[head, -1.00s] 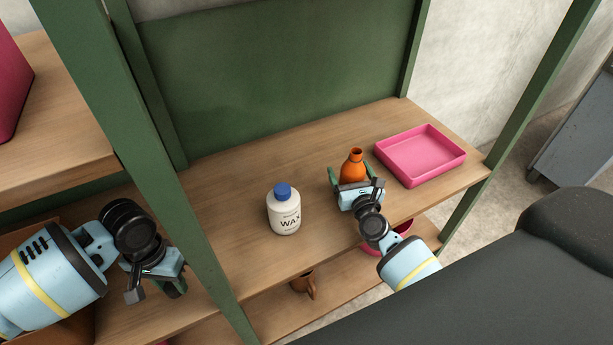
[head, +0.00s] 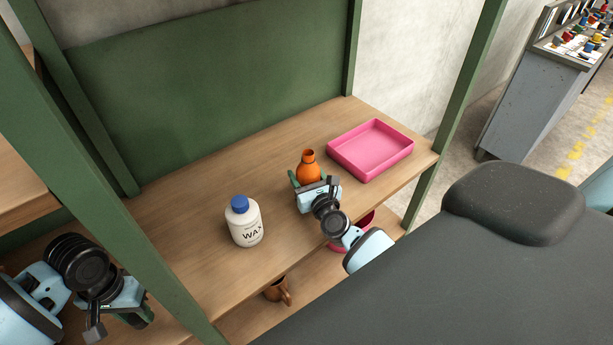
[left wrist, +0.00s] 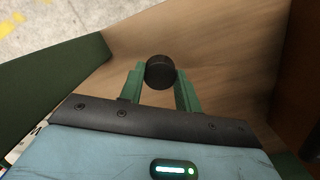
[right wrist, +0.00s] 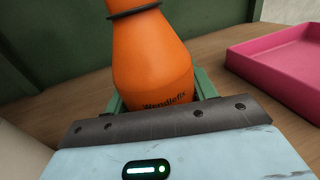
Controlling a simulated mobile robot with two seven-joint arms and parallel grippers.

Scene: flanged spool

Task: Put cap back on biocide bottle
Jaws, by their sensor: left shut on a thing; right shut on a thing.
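An orange bottle (head: 308,170) stands upright on the wooden shelf, with a bare neck and no cap on it. In the right wrist view the bottle (right wrist: 152,60) fills the middle, with a partly hidden dark label text on its lower body. My right gripper (head: 314,186) is shut on the bottle low on its body. My left gripper (head: 128,308) is at the lower left, beyond the green post from the bottle. In the left wrist view a round black cap (left wrist: 160,72) is held between the green fingertips. The cap is hidden in the head view.
A white WAX bottle (head: 244,224) with a blue cap stands left of the orange bottle. A pink tray (head: 405,153) lies to its right. A green post (head: 120,215) rises between the left gripper and the WAX bottle. A brown mug (head: 278,290) sits on the lower shelf.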

